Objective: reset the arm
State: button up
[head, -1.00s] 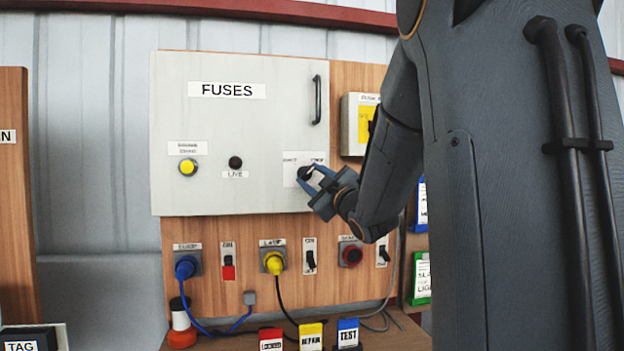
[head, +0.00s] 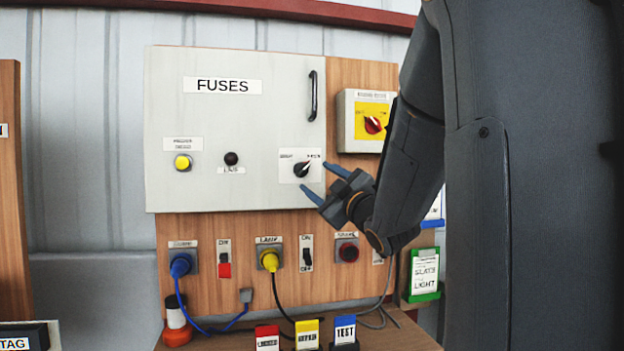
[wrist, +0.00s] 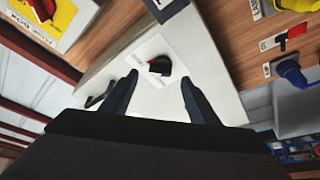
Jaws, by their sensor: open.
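My gripper (head: 322,183) is open and empty, in front of the lower right of the grey FUSES cabinet door (head: 240,115). A black rotary knob (head: 302,170) on a white plate sits just to the left of the blue fingertips in the head view, apart from them. In the wrist view the knob (wrist: 160,65) shows beyond and between the two open fingers (wrist: 157,95), with a gap. My arm comes in from the right and hides part of the board.
A grey box with a red knob on yellow (head: 373,125) is right of the door, close to my forearm. Below are a blue plug (head: 181,265), a yellow plug (head: 270,260) and switches. Card holders (head: 307,335) stand on the shelf.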

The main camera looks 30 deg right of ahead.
jog(key=shift+v, duration=0.9)
jog(key=shift+f, duration=0.1)
jog(key=s+a+f+m+g+h+p, duration=0.15)
jog(key=a+f+m+g, duration=0.35)
jog(key=f, duration=0.8)
jog(key=s+a+f+m+g+h+p, duration=0.15)
jog(key=a+f+g, duration=0.35)
jog(key=f, duration=0.7)
jog(key=s+a+f+m+g+y, duration=0.1)
jog(key=s+a+f+g, duration=0.2)
jog(key=s, duration=0.4)
jog(key=s+a+f+g+y, duration=0.1)
jog(key=s+a+f+g, duration=0.3)
jog(key=s, duration=0.3)
jog(key=s+a+f+m+g+y, duration=0.1)
jog(key=s+a+f+g, duration=0.3)
jog(key=s, duration=0.4)
jog(key=shift+a+f+m+p, duration=0.25)
jog(key=shift+f+m+p, duration=0.1)
jog(key=shift+f, duration=0.15)
